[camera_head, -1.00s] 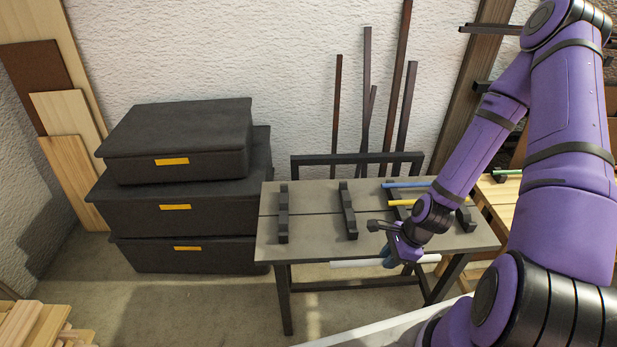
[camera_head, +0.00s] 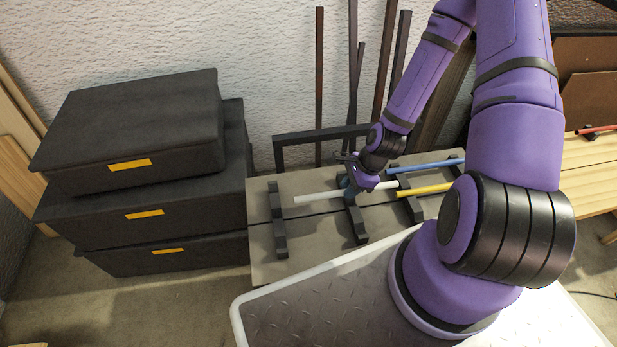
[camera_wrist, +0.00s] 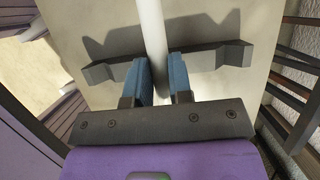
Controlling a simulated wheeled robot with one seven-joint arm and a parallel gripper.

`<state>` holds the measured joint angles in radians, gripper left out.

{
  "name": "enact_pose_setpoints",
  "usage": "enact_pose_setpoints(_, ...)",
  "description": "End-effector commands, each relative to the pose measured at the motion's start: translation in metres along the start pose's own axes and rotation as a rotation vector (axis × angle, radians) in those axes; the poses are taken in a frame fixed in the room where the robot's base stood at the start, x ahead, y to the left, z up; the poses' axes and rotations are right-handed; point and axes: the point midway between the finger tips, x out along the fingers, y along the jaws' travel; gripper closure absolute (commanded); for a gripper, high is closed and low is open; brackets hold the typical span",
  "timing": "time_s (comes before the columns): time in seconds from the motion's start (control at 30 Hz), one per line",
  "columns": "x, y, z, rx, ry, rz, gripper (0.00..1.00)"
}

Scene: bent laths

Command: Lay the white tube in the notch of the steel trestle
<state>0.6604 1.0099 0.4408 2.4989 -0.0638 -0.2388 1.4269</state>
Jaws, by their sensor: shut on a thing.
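The white tube (camera_head: 318,198) is in my gripper (camera_head: 352,186), level or nearly so, over the grey table top (camera_head: 315,235). It spans from near the left dark notched bar (camera_head: 278,225) past the middle one (camera_head: 356,220). In the wrist view the blue fingers (camera_wrist: 163,75) are shut on the tube (camera_wrist: 151,25). There the tube crosses above a dark notched bar (camera_wrist: 210,60), between its raised ends. I cannot tell whether the tube touches the bar, or which bar is the steel trestle.
A blue tube (camera_head: 430,166) and a yellow tube (camera_head: 424,189) lie at the table's right. Black boxes (camera_head: 140,130) are stacked to the left. Dark laths (camera_head: 319,90) lean on the wall behind. A red tube (camera_head: 598,130) is on a wooden bench at far right.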

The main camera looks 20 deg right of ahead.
Motion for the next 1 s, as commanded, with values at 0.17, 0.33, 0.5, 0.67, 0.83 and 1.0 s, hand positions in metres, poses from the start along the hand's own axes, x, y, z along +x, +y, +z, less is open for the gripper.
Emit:
enact_pose_setpoints(0.17,0.016,-0.029,0.028,-0.006,0.001,-0.001,1.00)
enact_pose_setpoints(0.33,0.030,-0.056,0.053,-0.005,0.000,-0.003,1.00)
enact_pose_setpoints(0.5,0.042,-0.077,0.072,-0.003,0.000,-0.003,1.00)
enact_pose_setpoints(0.67,0.046,-0.086,0.080,-0.001,0.001,-0.001,1.00)
enact_pose_setpoints(0.83,0.056,-0.086,0.076,0.003,0.001,0.002,1.00)
enact_pose_setpoints(1.0,0.075,-0.086,0.069,0.001,0.000,0.001,1.00)
